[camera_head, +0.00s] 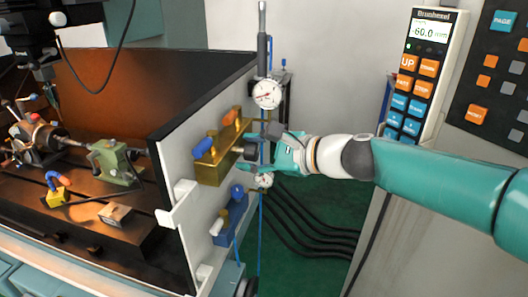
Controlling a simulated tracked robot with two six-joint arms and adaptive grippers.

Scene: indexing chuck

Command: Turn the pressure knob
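My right gripper (268,152) reaches in from the right to the brass-coloured block (212,168) on the white side panel. Its fingertips are at a small dark round part (249,149) on the right side of the block, which looks like the pressure knob. The fingers overlap this part, so I cannot tell whether they are closed on it. A round white pressure gauge (267,94) stands just above the gripper. A second small gauge (264,180) sits just below it. My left gripper is not in view.
An orange lever (231,116) and a blue lever (203,148) sit on the brass block. A blue valve block (229,220) is below. A control pendant (425,70) hangs at the right. Black hoses (310,232) run along the green floor. A machine bed with fixtures (118,165) lies left.

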